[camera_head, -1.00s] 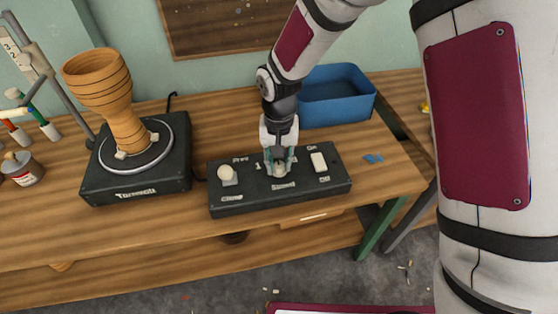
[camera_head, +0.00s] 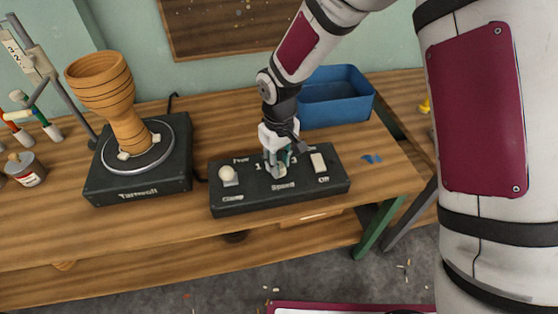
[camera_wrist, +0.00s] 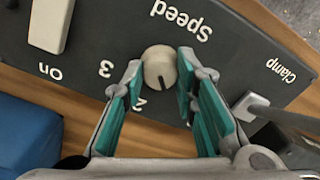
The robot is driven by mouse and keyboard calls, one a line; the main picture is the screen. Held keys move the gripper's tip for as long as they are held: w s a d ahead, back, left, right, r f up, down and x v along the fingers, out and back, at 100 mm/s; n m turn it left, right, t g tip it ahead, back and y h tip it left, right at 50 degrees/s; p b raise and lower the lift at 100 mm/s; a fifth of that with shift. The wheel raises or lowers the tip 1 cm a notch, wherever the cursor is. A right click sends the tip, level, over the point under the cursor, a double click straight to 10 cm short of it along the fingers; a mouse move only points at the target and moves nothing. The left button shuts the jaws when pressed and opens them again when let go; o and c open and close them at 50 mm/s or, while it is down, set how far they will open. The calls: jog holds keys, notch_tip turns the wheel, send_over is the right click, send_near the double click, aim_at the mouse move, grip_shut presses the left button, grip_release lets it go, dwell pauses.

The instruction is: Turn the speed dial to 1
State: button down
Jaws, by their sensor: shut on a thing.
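The control box (camera_head: 235,203) sits at the front of the wooden bench. Its pale round speed dial (camera_wrist: 160,66) is in the middle, above the word "Speed"; it also shows in the head view (camera_head: 277,172). My gripper (camera_wrist: 159,72) is shut on the dial, one teal-padded finger on each side. In the wrist view, which shows the box upside down, the dial's dark pointer line points down, just right of the 2. The 3 is left of the dial. The 1 is hidden behind a finger there, but shows left of the dial in the head view.
The clamp lever (camera_head: 229,175) is left of the dial and the white on/off switch (camera_head: 318,162) right. A turntable (camera_head: 140,190) with a wooden goblet drum (camera_head: 105,90) stands left. A blue bin (camera_head: 335,98) is behind.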

jog(key=shift+n+p, duration=0.3)
jog(key=shift+n, duration=1.6)
jog(key=c, duration=1.3)
grip_release()
notch_tip(320, 180, up, 12)
